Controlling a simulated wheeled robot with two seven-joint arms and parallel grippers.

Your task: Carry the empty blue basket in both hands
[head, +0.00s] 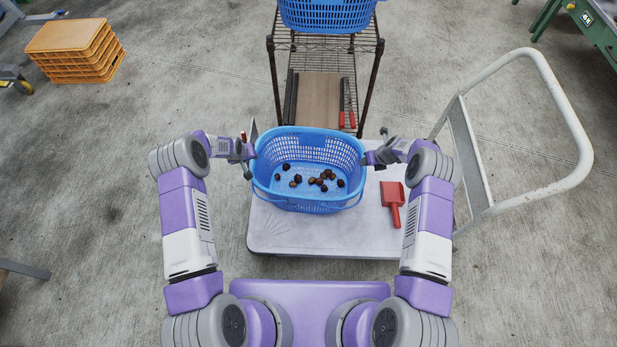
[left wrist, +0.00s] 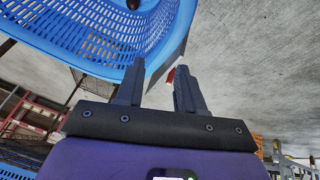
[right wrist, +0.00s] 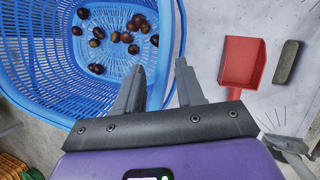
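A blue basket (head: 312,206) stands upright on the grey cart top. It is not empty: several brown chestnuts (head: 326,176) lie on its floor, also seen in the right wrist view (right wrist: 133,38). A second blue basket (head: 327,14) is on the wire rack, cut off by the picture's top edge; its inside is hidden. My left gripper (head: 252,160) is open at the near basket's left rim. My right gripper (head: 366,158) is open at its right rim. In both wrist views one finger overlaps the basket and the other is outside; contact is unclear.
The cart top (head: 290,236) also bears a red scoop (head: 392,200), right of the basket. The cart's white handle (head: 578,130) rises at the right. A wire rack (head: 371,75) stands just behind. Orange crates (head: 72,45) are stacked far left.

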